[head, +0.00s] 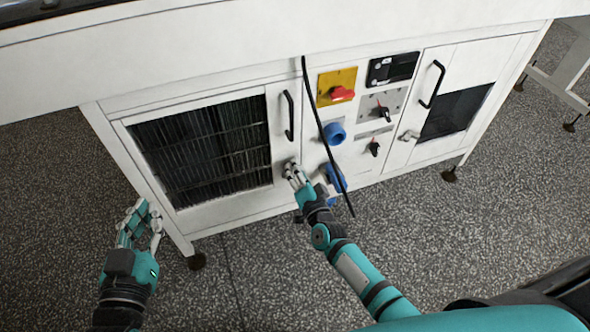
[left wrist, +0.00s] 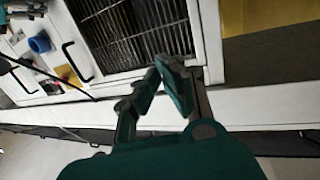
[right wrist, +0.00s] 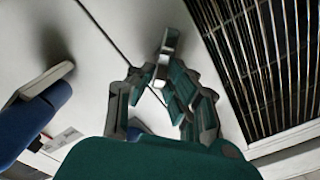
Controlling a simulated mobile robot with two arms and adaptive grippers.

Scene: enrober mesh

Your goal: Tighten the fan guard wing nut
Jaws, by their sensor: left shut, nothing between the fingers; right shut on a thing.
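The fan guard (head: 205,150) is a dark wire grille in a white door on the cabinet's left side. It also fills the right edge of the right wrist view (right wrist: 265,60) and the top of the left wrist view (left wrist: 125,30). My right gripper (head: 294,172) is shut at the door's right edge, below the black handle, on the small wing nut. The fingers mostly hide the nut, so its angle cannot be told. The right wrist view shows these fingers (right wrist: 168,62) against the white panel. My left gripper (head: 141,222) is shut and empty by the cabinet's lower left corner.
A black cable (head: 325,140) hangs just right of my right gripper. Blue sockets (head: 334,133), a red switch (head: 342,93) on a yellow plate and black knobs (head: 381,113) lie to its right. A black door handle (head: 288,115) is above it. The speckled floor in front is clear.

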